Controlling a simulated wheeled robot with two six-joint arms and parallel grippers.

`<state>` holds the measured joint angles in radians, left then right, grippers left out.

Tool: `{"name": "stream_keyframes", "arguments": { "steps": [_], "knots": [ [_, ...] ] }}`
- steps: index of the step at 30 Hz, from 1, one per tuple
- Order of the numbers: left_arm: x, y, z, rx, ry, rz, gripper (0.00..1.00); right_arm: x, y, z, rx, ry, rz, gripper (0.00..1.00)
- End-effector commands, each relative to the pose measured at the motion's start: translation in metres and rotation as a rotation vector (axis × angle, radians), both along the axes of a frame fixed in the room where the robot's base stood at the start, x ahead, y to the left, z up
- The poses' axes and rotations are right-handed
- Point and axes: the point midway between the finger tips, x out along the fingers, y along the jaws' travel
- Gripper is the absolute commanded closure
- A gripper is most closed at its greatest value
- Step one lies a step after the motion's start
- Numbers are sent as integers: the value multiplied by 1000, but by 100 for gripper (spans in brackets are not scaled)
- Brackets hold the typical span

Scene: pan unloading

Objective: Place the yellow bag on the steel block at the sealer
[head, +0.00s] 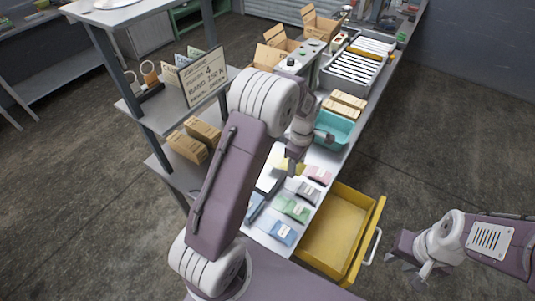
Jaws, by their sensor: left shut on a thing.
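The yellow bag (280,166) shows only in part, by the fingertips of my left gripper (293,164). My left gripper points down over the bench and is shut on the bag. My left arm covers part of the bag and the bench around it. My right gripper (412,267) is open and empty over the floor at the lower right, away from the bench. A machine with a dark knob (290,63) stands further back on the bench; I cannot tell whether it is the sealer. I cannot make out the steel block for certain.
Pink (318,174), green (291,208) and blue (282,233) bags lie on the bench near the yellow one. A yellow drawer (331,230) stands open on the right. A teal bin (334,130) and a slatted grey tray (356,66) stand further back.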

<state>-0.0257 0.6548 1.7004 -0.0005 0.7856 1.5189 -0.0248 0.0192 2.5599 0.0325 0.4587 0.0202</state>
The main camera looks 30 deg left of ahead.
Motion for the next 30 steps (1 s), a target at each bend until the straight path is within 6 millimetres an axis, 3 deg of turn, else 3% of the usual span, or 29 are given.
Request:
{"name": "stream_keyframes", "arguments": {
  "steps": [9,15,22,30],
  "knots": [
    [5,74,3,0,2,5,90,0,0,24,0,0,0,67],
    [8,106,2,0,0,2,90,0,0,32,0,0,0,67],
    [8,112,-3,-1,2,-2,90,0,0,34,0,0,0,67],
    [8,111,-35,0,1,-1,90,0,0,47,0,0,0,67]
  ]
}}
